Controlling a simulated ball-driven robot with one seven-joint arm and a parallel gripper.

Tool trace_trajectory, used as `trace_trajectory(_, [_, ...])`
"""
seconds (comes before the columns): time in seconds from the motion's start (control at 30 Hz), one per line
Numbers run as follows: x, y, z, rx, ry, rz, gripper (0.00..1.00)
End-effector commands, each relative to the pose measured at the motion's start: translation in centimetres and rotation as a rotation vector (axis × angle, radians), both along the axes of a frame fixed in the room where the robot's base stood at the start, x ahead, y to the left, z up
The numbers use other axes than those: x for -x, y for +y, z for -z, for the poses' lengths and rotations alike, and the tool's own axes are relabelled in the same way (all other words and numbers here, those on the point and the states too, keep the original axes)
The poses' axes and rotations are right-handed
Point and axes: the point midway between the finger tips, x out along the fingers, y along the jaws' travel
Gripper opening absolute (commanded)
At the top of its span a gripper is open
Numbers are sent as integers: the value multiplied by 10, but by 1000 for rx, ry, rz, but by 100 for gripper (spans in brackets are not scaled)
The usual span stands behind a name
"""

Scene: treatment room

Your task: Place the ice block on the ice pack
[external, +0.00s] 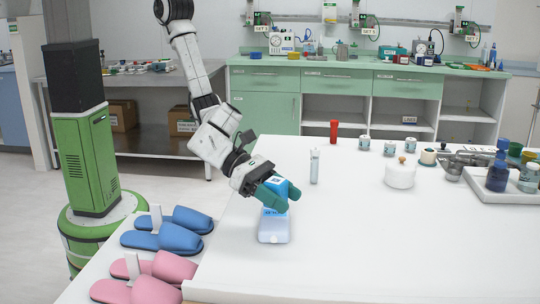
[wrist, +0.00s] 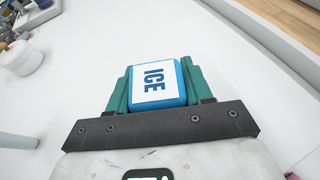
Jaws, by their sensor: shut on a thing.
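The ice block (wrist: 157,82) is blue with a white face lettered "ICE". It is between the green fingers of my gripper (wrist: 157,88) in the wrist view. In the external view my gripper (external: 279,193) is shut on the block (external: 283,186) above the table's near left part. The ice pack (external: 273,233) is a pale, bluish flat piece lying on the white table directly below the gripper. Its far end is partly hidden by the fingers and block. I cannot tell whether the block touches the pack. The pack is not visible in the wrist view.
Blue slippers (external: 168,236) and pink slippers (external: 150,277) lie left of the white table (external: 350,255). A clear tube (external: 314,166), a red cup (external: 334,132), a white jar (external: 400,175) and a tray (external: 490,190) with bottles stand farther right. The table's front right is clear.

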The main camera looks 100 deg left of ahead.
Motion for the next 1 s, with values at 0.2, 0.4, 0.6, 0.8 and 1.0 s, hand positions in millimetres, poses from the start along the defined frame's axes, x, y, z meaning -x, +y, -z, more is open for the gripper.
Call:
trace_trajectory(0.2, [1, 0, 27, -2, 0, 1, 18])
trace_trajectory(0.4, [1, 1, 28, -1, 0, 0, 18])
trace_trajectory(0.6, [1, 1, 32, -1, 0, -1, 18])
trace_trajectory(0.8, [1, 1, 31, -2, 0, -1, 68])
trace_trajectory(1.0, [1, 1, 31, -1, 1, 0, 75])
